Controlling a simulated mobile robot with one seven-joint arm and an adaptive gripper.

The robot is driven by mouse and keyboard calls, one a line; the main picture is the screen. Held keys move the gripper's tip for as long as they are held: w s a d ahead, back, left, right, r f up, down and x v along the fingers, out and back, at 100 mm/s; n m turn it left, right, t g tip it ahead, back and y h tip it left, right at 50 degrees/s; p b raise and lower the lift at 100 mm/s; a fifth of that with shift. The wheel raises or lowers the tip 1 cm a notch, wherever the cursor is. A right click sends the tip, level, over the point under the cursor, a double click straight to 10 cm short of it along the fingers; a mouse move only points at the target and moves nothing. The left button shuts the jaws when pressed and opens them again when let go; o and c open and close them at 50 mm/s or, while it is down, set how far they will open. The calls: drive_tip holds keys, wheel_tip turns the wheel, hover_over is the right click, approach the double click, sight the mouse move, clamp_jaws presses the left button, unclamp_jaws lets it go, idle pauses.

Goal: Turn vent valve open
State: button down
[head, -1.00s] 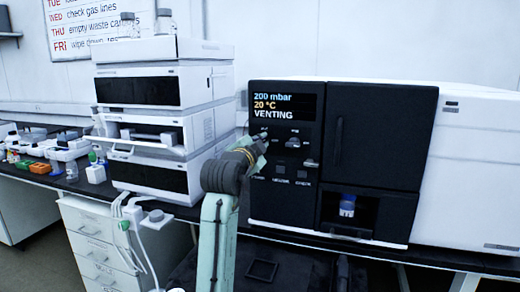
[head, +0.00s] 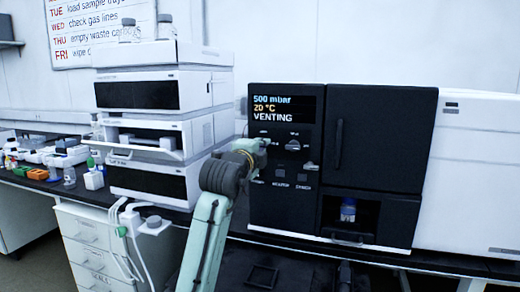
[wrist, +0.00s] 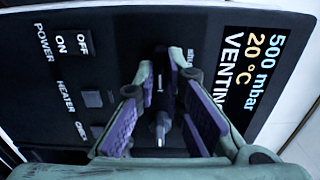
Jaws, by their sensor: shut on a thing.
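The black instrument panel (head: 290,205) carries a display (head: 285,108) reading 500 mbar, 20 °C and VENTING. My gripper (head: 262,146) is at the upper left of the panel, just below the display. In the wrist view my gripper (wrist: 161,72) has its two purple-padded fingers on either side of a dark valve handle (wrist: 160,88) and is shut on it. A "shut" label is partly visible beside the right fingertip. The fingers hide much of the valve and its other markings, so I cannot read its exact angle.
Two more knobs (head: 293,146) (head: 310,167) sit close to the right of my gripper. Square buttons (head: 301,178) lie below. A blue-capped vial (head: 348,210) stands in the bay at right. A white instrument stack (head: 160,130) stands close on the left.

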idle(0.4)
drive_tip(key=c, duration=1.7)
unclamp_jaws()
drive_tip(key=shift+s, duration=0.1)
drive_tip(key=v, duration=1.2)
